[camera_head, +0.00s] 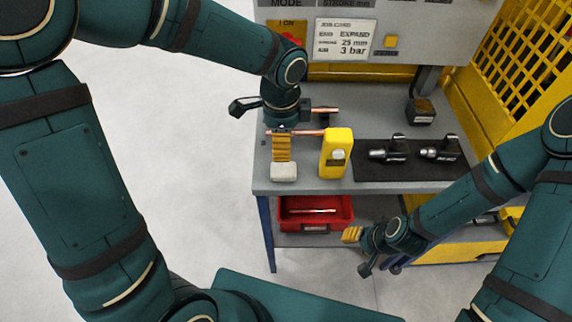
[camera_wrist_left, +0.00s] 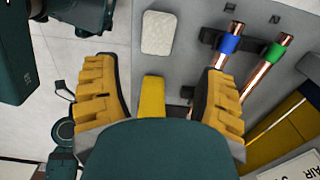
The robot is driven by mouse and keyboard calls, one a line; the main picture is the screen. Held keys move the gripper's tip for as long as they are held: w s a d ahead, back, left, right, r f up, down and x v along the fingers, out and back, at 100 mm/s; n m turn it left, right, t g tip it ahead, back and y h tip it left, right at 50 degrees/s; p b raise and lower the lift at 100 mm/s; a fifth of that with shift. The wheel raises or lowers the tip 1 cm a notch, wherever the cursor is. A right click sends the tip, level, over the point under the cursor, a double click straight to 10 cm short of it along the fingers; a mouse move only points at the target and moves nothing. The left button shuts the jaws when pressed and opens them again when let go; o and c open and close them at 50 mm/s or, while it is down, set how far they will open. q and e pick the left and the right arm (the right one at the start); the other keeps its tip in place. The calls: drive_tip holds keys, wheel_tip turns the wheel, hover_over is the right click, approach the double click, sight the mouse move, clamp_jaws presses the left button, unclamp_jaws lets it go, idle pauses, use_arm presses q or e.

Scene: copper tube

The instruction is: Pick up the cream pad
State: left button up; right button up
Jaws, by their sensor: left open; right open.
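The cream pad (camera_head: 284,171) is a small pale rounded block lying on the grey bench top near its front left edge. In the left wrist view the pad (camera_wrist_left: 158,32) lies flat beyond the fingertips, roughly centred between them. My left gripper (camera_head: 281,152) points down behind the pad, close to it in the head view. In the wrist view its ridged yellow fingers (camera_wrist_left: 160,70) are wide apart with no object held between them. My right gripper (camera_head: 352,235) is open and empty, in front of the bench and far from the pad.
A yellow upright device (camera_head: 336,153) stands just right of the pad. Copper tubes (camera_head: 300,132) lie behind it; blue and green bands show in the wrist view (camera_wrist_left: 229,43). A dark mat (camera_head: 415,172) holds two metal tools. A red bin (camera_head: 316,213) sits on the lower shelf.

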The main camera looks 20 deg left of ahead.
sight(282, 168)
use_arm(q)
wheel_tip(282, 168, down, 12)
drive_tip(key=shift+s+b, duration=0.15)
drive_tip(key=shift+b, duration=1.05)
drive_tip(key=c, duration=0.9)
